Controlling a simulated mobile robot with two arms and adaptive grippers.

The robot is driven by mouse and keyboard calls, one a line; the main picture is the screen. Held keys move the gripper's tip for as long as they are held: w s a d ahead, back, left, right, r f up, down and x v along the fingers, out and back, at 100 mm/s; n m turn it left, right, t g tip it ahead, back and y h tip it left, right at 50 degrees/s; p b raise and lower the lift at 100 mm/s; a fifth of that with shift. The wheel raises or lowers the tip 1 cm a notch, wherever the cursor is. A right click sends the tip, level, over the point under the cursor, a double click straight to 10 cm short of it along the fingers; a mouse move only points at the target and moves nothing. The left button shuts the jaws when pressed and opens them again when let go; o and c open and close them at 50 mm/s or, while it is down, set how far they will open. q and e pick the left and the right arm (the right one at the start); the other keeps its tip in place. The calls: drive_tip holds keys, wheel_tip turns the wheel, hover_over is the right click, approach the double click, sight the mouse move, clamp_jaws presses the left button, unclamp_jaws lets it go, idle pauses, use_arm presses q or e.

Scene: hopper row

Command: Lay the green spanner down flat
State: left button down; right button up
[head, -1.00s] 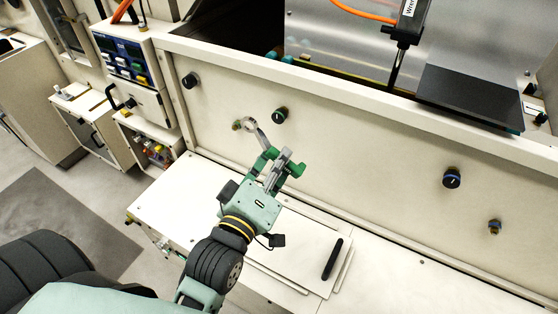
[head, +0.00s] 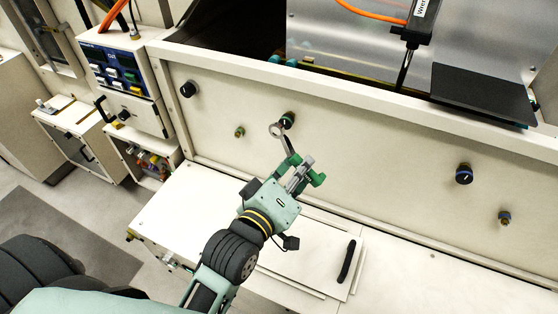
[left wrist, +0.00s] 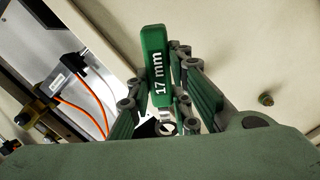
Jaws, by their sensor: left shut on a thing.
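The green spanner (head: 286,145) is held in my left gripper (head: 303,174), in front of the cream panel. In the head view its metal ring end points up and a little left, overlapping a dark knob in the picture; I cannot tell whether they touch. The handle is mostly hidden by the jaws there. In the left wrist view the green handle (left wrist: 157,65), marked "17 mm", stands between the fingers (left wrist: 165,95), with metal below it. The gripper is shut on the spanner. My right gripper is not in view.
A cream ledge (head: 185,200) runs below the panel, with a flat cover and black handle (head: 346,261) on it. Its left part is clear. Knobs (head: 464,174) and a brass fitting (head: 239,132) stick out of the panel. A black plate (head: 485,92) juts out at upper right.

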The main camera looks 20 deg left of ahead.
use_arm(q)
drive_tip(key=w+d+f+m+g+h, duration=0.1)
drive_tip(key=d+f+m+g+h, duration=0.4)
drive_tip(key=d, duration=0.8)
drive_tip(key=s+d+f+m+g+y+p, duration=0.1)
drive_tip(key=s+d+f+g+y, duration=0.1)
drive_tip(key=f+g, duration=0.35)
drive_tip(key=s+d+f+m+g+y+p, duration=0.1)
drive_tip(key=s+d+f+g+y, duration=0.1)
drive_tip(key=f, duration=0.7)
drive_tip(key=a+f+g+y, duration=0.1)
drive_tip(key=a+f, duration=0.3)
drive_tip(key=a, duration=0.5)
drive_tip(key=s+a+f+m+g+y+p, duration=0.1)
drive_tip(key=a+f+g+y, duration=0.1)
drive_tip(key=a+f, duration=0.3)
drive_tip(key=a+g, duration=0.1)
drive_tip(key=a, duration=0.2)
drive_tip(key=shift+s+a+y, duration=0.3)
drive_tip(key=shift+a, duration=0.1)
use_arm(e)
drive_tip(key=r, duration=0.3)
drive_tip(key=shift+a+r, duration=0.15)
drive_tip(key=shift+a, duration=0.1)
use_arm(q)
drive_tip(key=shift+f+b, duration=1.05)
drive_tip(key=shift+f, duration=2)
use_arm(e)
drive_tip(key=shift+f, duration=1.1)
